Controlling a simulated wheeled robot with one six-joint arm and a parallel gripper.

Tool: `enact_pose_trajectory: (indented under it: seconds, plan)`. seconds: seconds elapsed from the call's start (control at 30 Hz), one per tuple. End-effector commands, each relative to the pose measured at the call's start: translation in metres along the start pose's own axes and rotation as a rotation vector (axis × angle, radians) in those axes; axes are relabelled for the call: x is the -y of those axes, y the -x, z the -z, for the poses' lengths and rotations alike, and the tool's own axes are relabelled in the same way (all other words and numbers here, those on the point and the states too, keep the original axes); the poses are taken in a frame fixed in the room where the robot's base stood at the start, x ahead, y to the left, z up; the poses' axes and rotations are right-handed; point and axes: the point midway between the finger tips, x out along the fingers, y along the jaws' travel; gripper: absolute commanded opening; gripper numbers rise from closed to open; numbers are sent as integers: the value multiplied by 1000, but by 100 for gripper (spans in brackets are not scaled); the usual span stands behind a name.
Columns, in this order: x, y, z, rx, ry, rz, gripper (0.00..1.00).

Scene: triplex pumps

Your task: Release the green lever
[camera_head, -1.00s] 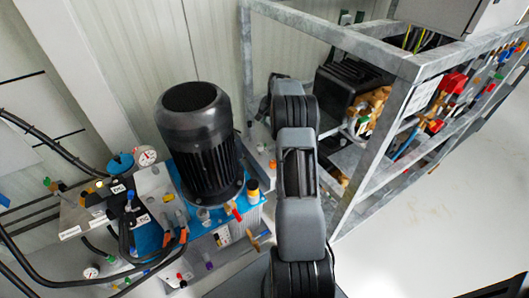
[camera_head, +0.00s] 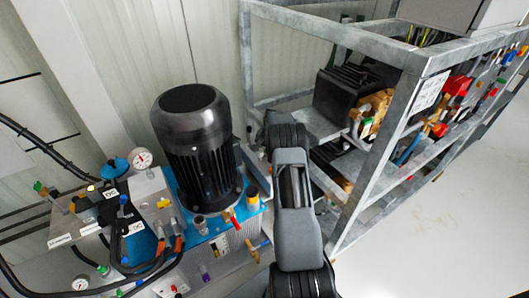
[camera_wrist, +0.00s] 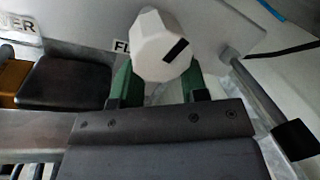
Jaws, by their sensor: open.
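In the wrist view, my gripper (camera_wrist: 159,70) is open, with two green fingers standing apart in front of its dark grey body. A white many-sided knob (camera_wrist: 162,46) with a black mark shows at and above the gap between the fingertips. I cannot tell whether the fingers touch it. A small green part (camera_head: 366,122) shows by the brass fittings on the rack in the head view. I cannot tell whether it is the green lever. No green lever is clearly made out in the wrist view.
A black motor (camera_head: 193,140) stands on a blue-topped unit with hoses and a pressure gauge (camera_head: 141,159) at left. A grey metal rack (camera_head: 410,92) holds a black pump (camera_head: 345,92) and fittings. Clear floor (camera_head: 450,215) lies at right. A label (camera_wrist: 122,46) is near the knob.

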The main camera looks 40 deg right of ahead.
Motion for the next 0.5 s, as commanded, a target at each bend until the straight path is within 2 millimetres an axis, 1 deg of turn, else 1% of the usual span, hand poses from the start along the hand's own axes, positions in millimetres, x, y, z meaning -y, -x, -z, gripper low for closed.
enact_pose_trajectory:
  seconds: [0.1, 0.37, 0.5]
  plan:
    - [0, -4, 0, 0, 0, 0, 40]
    - [0, -4, 0, 0, 0, 0, 40]
    - [0, -4, 0, 0, 0, 0, 29]
